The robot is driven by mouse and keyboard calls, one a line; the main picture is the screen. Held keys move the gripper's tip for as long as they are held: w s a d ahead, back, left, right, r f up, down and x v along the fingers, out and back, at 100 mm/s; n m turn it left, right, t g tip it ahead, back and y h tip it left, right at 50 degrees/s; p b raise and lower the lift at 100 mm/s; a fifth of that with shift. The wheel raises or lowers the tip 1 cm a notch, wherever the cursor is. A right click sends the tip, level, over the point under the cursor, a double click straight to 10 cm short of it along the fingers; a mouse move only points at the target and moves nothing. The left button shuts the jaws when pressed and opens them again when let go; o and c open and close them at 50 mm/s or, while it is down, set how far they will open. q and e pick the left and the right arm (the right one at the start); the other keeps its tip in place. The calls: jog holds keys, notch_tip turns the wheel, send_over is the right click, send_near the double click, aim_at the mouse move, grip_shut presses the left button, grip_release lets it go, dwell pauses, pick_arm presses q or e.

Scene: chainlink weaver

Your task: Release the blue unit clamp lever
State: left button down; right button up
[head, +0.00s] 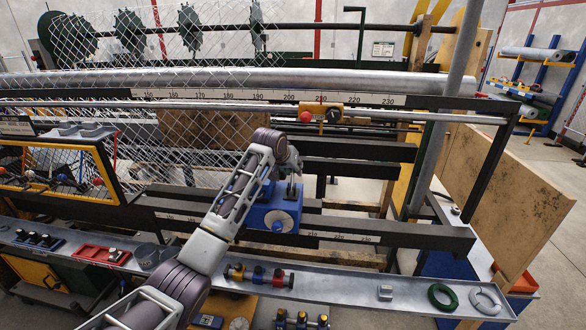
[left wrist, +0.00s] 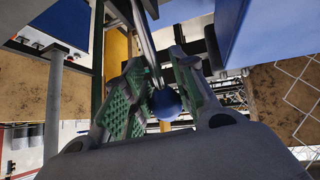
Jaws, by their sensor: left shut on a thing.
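The blue unit (head: 259,217) sits on the dark rail right of centre in the head view, with a round grey plate on its front. Its blue body also shows at the upper right of the left wrist view (left wrist: 270,35). The clamp lever is a thin metal rod ending in a blue ball knob (left wrist: 166,104). My left gripper (left wrist: 157,72) is shut on the knob end of the lever, its green-padded fingers on either side. In the head view my left wrist (head: 272,142) hides part of the unit and the lever. My right gripper is not in view.
A grey tray ledge (head: 340,283) runs along the front, holding a coloured valve-like part (head: 258,275) and a green ring (head: 442,296). A long metal roller (head: 200,83) and numbered scale lie behind. Chainlink mesh (head: 180,140) hangs at the left. A red-knobbed yellow block (head: 320,113) sits above the unit.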

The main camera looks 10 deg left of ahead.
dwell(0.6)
pick_arm(q)
jog(key=c, duration=1.1)
grip_release()
jog(key=shift+w+f, duration=0.1)
jog(key=shift+w, duration=0.05)
jog(key=shift+v, duration=6)
jog(key=shift+w, duration=0.15)
